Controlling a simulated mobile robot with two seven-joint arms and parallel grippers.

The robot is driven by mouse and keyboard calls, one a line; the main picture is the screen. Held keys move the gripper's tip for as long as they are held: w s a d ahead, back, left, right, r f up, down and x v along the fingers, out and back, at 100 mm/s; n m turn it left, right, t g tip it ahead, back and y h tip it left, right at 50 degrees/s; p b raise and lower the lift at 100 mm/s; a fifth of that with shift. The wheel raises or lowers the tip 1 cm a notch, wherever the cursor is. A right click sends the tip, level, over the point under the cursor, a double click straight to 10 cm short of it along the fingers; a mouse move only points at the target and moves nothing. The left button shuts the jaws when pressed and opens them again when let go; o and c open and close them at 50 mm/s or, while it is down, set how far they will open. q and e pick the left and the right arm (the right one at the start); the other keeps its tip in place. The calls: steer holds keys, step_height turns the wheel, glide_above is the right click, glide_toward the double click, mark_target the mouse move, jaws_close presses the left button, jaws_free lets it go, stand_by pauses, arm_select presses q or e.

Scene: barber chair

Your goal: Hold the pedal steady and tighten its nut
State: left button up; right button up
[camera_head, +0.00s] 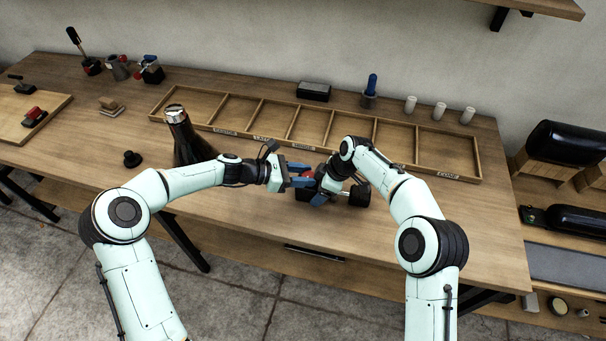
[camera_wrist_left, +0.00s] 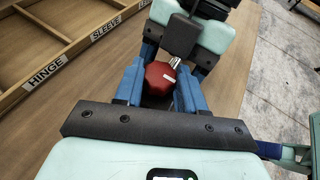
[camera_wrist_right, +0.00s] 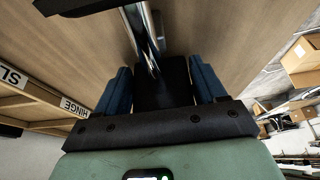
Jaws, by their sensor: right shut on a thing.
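The pedal shows in the head view as a chrome bar with a black end (camera_head: 359,195) on the bench front. In the right wrist view its chrome bar (camera_wrist_right: 147,40) runs away from a black block (camera_wrist_right: 165,85). My right gripper (camera_head: 322,188) is shut on this black part of the pedal. A red nut-like knob (camera_wrist_left: 160,78) with a white mark sits beside a short metal stud in the left wrist view. My left gripper (camera_head: 300,175) is open, its blue fingers on either side of the red knob. Any contact there is hard to tell.
A long divided wooden tray (camera_head: 290,122) with labels lies behind the arms. A dark bottle-shaped object (camera_head: 185,140) stands left of my left wrist. The bench is clear right of the pedal.

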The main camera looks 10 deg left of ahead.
arm_select(q)
steer(key=shift+w+m+g, duration=0.15)
steer(key=shift+m+g, duration=0.15)
steer(key=shift+g, duration=0.1)
steer(key=m+g, duration=0.1)
steer(key=m+g+h, duration=0.1)
steer(key=shift+w+m+g, duration=0.25)
steer(key=shift+m+g, duration=0.05)
steer(key=shift+g, duration=0.1)
steer(key=shift+w+m+g, duration=0.2)
steer(key=shift+m+g, duration=1.6)
steer(key=shift+g, duration=0.4)
steer(key=shift+a+m+g, duration=0.1)
steer(key=shift+m+g, duration=0.2)
steer(key=o, duration=0.8)
steer(key=shift+s, duration=0.1)
step_height(320, 180, up, 10)
steer(key=shift+r, duration=0.1)
